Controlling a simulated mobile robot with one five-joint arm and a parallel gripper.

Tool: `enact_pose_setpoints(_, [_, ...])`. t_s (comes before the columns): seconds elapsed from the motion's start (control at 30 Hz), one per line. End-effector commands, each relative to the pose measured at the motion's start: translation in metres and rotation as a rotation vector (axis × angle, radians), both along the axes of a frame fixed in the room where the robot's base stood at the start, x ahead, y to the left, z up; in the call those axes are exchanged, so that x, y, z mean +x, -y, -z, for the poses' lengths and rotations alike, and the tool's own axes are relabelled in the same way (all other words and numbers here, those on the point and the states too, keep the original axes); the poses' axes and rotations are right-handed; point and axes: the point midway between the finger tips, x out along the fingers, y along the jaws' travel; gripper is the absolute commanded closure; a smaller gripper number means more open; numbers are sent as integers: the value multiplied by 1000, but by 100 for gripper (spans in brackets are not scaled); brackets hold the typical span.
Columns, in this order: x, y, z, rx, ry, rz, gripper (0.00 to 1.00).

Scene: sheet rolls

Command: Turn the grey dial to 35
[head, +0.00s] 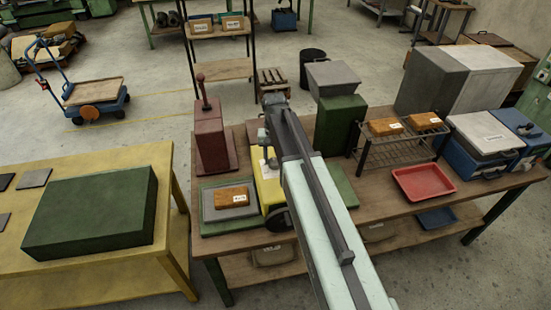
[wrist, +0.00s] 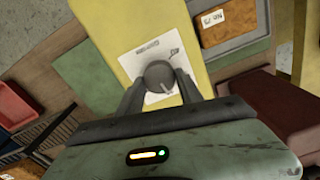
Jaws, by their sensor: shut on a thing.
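The grey dial (wrist: 157,73) is a round knob on a white printed sheet on a yellow box (wrist: 205,50). A light mark shows on the dial near its lower right in the wrist view. The numbers on the sheet are too small to read. My gripper (wrist: 160,82) is shut on the dial, with one dark finger on each side.
A tan block with a label (head: 232,197) lies on a grey plate left of the yellow box. A dark red machine with a lever (head: 211,140) stands behind. A green machine (head: 338,125), a wire rack (head: 395,148) and a red tray (head: 423,182) are to the right.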

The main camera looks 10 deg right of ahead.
Motion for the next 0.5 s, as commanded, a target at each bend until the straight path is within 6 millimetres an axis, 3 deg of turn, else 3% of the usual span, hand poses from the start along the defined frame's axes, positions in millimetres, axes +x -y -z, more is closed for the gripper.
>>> enact_pose_setpoints(0.5, [0, -1, 0, -1, -1, -459, 98])
